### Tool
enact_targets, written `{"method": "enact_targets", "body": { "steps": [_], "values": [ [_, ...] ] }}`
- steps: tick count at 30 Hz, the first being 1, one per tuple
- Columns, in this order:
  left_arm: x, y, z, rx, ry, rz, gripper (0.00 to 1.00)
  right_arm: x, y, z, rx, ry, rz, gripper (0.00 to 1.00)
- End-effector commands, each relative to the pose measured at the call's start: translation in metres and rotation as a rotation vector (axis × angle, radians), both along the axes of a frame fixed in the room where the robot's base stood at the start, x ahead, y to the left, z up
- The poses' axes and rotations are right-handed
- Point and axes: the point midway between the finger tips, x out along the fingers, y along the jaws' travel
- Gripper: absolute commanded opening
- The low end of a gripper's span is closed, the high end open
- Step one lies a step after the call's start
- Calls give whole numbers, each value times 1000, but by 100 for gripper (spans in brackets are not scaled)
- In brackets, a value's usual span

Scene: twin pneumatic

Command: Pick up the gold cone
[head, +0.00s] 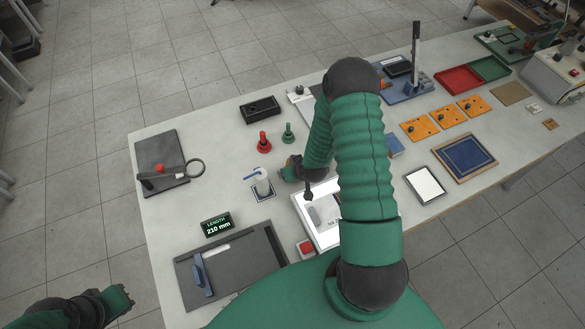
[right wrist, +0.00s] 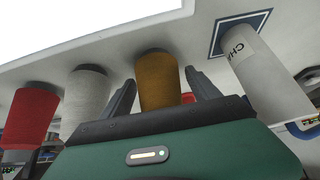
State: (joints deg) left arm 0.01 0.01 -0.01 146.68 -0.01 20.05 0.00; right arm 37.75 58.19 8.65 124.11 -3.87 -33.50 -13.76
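The gold cone (right wrist: 158,82) stands between the two fingers of my right gripper (right wrist: 162,92) in the right wrist view. The fingers are apart, with a narrow gap on each side of the cone. My left gripper (head: 122,299) is off the table at the lower left, too small to read.
A white labelled cup (right wrist: 262,75) stands close to the right finger, on a blue-bordered square; the head view shows it too (head: 262,183). A length display (head: 216,224) is at left.

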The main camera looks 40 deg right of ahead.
Motion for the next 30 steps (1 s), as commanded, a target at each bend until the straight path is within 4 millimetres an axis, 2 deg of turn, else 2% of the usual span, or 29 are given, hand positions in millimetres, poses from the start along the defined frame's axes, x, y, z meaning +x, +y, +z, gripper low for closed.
{"method": "enact_targets", "body": {
  "steps": [2, 13, 23, 26, 30],
  "values": [
    [0, 0, 0, 0, 0, 0, 0, 0, 0, 0, -1, 0, -1, 59],
    [0, 0, 0, 0, 0, 0, 0, 1, 2, 0, -2, 2, 1, 10],
    [0, 0, -2, 0, 0, 0, 0, 1, 0, 6, -2, -1, 0, 9],
    [0, 0, -5, 0, 0, 0, 0, 2, 0, 18, -4, -3, 2, 9],
    [0, 0, -11, 0, 0, -1, 0, 2, 0, 48, -5, -6, 1, 9]
  ]
}}
